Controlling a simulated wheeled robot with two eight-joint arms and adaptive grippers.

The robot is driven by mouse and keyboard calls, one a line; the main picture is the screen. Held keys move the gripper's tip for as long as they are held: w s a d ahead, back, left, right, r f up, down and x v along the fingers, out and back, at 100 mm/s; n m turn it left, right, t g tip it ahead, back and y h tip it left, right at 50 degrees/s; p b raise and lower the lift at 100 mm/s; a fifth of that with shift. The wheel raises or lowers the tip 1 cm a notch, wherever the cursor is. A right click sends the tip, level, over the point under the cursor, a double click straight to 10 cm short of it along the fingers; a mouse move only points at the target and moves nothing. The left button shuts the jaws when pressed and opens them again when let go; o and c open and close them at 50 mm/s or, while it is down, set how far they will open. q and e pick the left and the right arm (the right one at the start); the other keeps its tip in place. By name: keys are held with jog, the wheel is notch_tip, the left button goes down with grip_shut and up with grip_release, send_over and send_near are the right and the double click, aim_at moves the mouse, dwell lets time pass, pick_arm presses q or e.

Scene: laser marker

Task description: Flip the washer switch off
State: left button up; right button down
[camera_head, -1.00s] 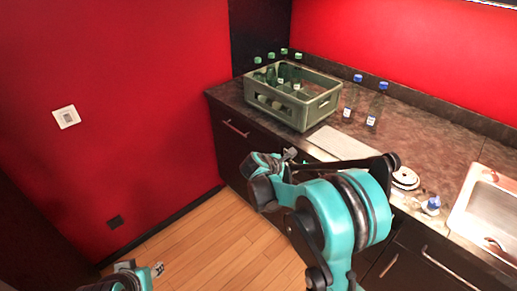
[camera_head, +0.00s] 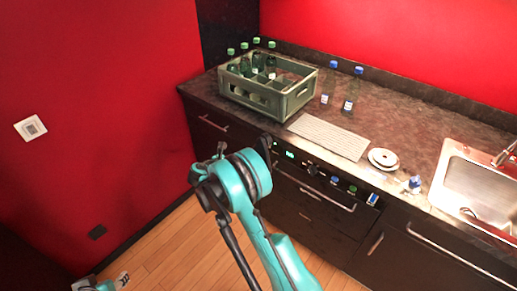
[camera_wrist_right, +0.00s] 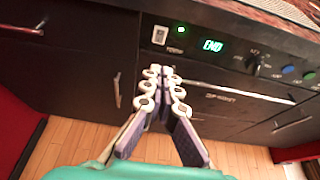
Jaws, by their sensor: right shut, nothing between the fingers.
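The washer's dark front panel (camera_wrist_right: 230,62) is built in under the counter. In the right wrist view a small white switch (camera_wrist_right: 160,35) sits at its left end, beside a lit green light (camera_wrist_right: 181,30) and a green display (camera_wrist_right: 213,45) reading "END". My right gripper (camera_wrist_right: 160,72) is shut and empty, its fingertips just below the switch in the picture; I cannot tell whether they touch the panel. In the head view the lit display (camera_head: 289,154) shows right of my right arm, which hides the switch. My left gripper (camera_head: 122,280) is low at the left, far from the washer.
A dial (camera_head: 312,170) and coloured buttons sit further right on the panel. A green bottle crate (camera_head: 268,100), two bottles, a ribbed mat (camera_head: 328,136), stacked plates (camera_head: 383,158) and a sink (camera_head: 470,185) are on the counter. The floor (camera_head: 165,245) in front is clear.

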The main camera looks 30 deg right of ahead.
jog(key=b, duration=0.3)
send_near(268, 143)
notch_tip(268, 143, down, 4)
jog(key=d, duration=0.2)
jog(key=w+d, duration=0.1)
jog(key=w+d+b, duration=0.1)
jog(key=shift+d+r, duration=0.25)
jog(key=shift+d, duration=0.05)
jog(key=shift+w+d+r, duration=0.15)
jog(key=shift+d, duration=0.3)
jog(key=shift+d+r+g+y+p, duration=0.3)
jog(key=shift+y+p, duration=0.2)
jog(key=shift+p, duration=0.1)
jog(key=shift+w, duration=0.1)
jog(key=shift+f, duration=0.15)
